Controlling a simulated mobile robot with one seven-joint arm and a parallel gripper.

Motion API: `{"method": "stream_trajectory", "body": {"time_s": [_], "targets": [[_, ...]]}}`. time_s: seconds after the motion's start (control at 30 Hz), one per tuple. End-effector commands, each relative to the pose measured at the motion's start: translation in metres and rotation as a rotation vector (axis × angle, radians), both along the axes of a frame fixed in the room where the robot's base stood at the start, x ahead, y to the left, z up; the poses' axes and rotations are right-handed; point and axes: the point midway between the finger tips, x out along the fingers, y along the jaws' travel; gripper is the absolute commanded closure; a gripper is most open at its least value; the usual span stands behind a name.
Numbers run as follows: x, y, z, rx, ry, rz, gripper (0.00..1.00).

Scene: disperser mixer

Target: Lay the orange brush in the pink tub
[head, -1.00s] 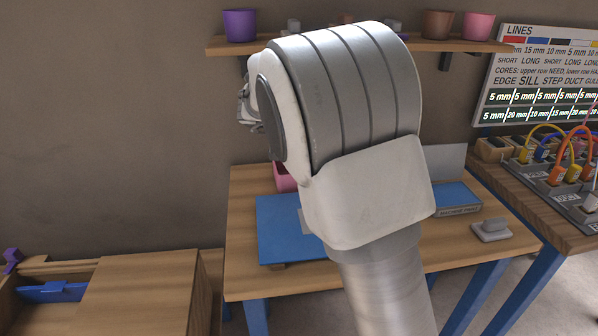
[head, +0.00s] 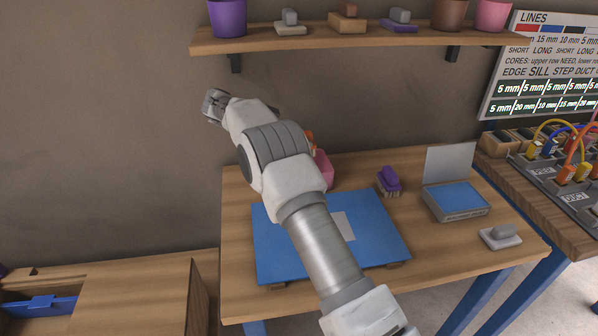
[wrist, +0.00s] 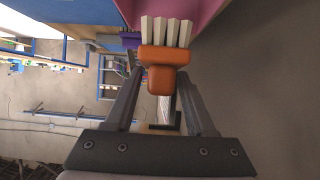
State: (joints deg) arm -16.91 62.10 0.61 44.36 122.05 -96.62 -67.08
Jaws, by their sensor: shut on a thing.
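My gripper (wrist: 160,85) is shut on the orange brush (wrist: 165,60) in the wrist view. The brush's pale bristles (wrist: 166,30) point to the top of that picture, towards the pink tub (wrist: 205,10). The tub shows only in part there, and I cannot tell the gap between it and the bristles. In the head view the pink tub (head: 324,170) stands at the back of the table, partly behind my arm. A bit of the orange brush (head: 309,138) shows just above it. My jaws are not clear in the head view.
A blue board (head: 375,225) lies in front of the tub. A purple brush (head: 388,181) stands to its right, then a box with a blue top (head: 456,198) and a grey block (head: 500,236).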

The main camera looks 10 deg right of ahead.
Motion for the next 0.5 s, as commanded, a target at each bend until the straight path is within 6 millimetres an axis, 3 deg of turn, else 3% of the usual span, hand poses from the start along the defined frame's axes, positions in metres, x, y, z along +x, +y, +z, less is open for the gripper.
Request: {"method": "stream_trajectory", "body": {"time_s": [0.2, 0.5], "targets": [[0.0, 0.0, -0.038, -0.002, 0.002, 0.0, 1.0], [0.0, 0.0, -0.075, -0.003, 0.003, 0.001, 1.0]]}}
